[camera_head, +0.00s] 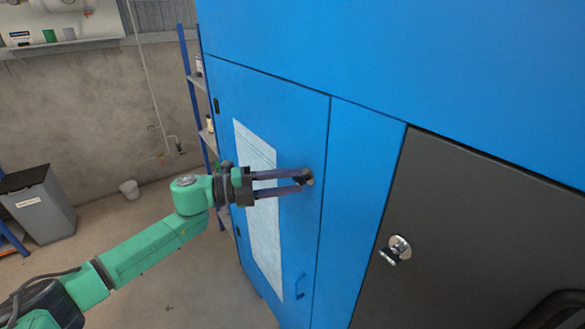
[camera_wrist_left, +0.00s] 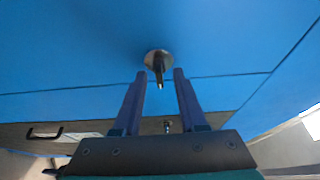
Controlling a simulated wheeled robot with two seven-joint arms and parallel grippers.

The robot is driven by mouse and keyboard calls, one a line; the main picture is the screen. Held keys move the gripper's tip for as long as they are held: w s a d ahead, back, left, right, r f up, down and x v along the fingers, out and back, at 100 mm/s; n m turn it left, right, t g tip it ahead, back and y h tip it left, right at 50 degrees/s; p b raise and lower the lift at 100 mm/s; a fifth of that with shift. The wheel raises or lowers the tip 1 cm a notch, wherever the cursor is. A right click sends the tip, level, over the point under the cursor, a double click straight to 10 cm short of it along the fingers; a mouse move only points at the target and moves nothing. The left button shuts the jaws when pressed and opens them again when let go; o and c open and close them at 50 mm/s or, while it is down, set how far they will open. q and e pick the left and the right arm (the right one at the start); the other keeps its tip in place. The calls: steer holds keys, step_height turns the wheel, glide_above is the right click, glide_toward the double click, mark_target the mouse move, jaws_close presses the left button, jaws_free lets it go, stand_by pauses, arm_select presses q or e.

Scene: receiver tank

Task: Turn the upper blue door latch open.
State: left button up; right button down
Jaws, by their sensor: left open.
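The upper latch (camera_head: 308,174) is a small metal piece on the blue door (camera_head: 290,120), near the door's right edge. My left gripper (camera_head: 304,181) reaches to it from the left, with its two blue-grey fingers at the latch and apart. In the left wrist view, the latch (camera_wrist_left: 158,59) has a round metal base and a narrow dark lever. Its lever end appears between the fingertips of my left gripper (camera_wrist_left: 159,74). I cannot tell whether either finger touches it. The blue door looks shut. My right gripper is not in view.
A second silver latch (camera_head: 395,250) is on the dark grey panel (camera_head: 490,220) at right. A grey bin (camera_head: 40,205) and a shelf rack (camera_head: 197,90) stand at left.

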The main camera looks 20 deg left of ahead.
arm_select(q)
steer(key=shift+w+d, duration=0.15)
steer(key=shift+d, duration=0.25)
steer(key=shift+a+f, duration=0.1)
steer(key=shift+a, duration=0.05)
steer(key=shift+c, duration=0.6)
jaws_close()
